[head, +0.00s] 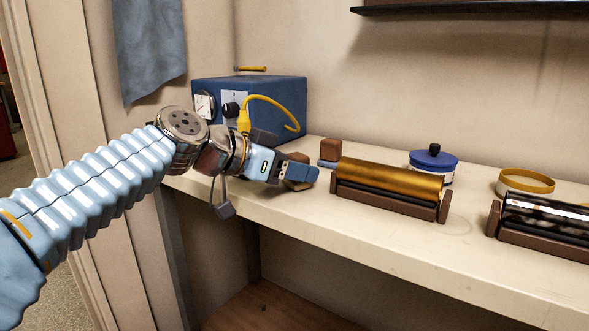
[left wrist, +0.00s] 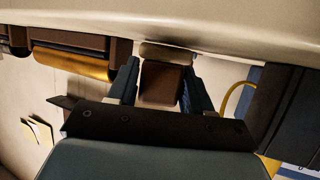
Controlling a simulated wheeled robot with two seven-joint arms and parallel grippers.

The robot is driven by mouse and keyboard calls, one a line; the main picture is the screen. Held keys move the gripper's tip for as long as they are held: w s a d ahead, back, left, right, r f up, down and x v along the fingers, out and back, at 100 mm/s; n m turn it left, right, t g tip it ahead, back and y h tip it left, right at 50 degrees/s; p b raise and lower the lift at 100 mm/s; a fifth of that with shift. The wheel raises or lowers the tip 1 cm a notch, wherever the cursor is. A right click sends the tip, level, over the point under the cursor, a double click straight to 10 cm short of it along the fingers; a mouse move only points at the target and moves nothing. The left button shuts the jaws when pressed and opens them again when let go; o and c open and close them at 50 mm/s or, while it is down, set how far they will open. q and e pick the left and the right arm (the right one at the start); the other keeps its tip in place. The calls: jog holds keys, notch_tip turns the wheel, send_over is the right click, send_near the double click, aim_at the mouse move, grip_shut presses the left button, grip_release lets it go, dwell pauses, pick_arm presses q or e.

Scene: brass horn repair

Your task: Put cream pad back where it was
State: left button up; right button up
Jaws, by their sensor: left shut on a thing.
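The cream pad is a brown block with a cream face. In the left wrist view its brown body (left wrist: 160,83) sits between my two fingers, with the cream part (left wrist: 166,51) beyond the fingertips, close to the bench surface. In the head view the block (head: 298,157) is partly hidden behind my left gripper (head: 300,173), which is shut on it at the left part of the bench. I cannot tell whether the pad touches the bench. My right gripper is not in view.
A similar brown block with a blue-grey base (head: 329,152) stands just behind. A brass tube in a brown cradle (head: 388,187) lies to the right. The bench front (head: 400,250) is clear.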

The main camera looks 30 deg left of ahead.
pick_arm(q)
jog(key=shift+f, duration=0.1)
jog(key=shift+f+b, duration=0.15)
jog(key=shift+b, duration=0.15)
jog(key=o, duration=1)
jog(key=shift+s+r+p, duration=0.1)
jog(key=shift+r+p, duration=0.3)
jog(key=v, duration=1.1)
jog(key=shift+s+a+r, duration=0.15)
jog(key=shift+s+a, duration=0.05)
jog(key=shift+s, duration=0.15)
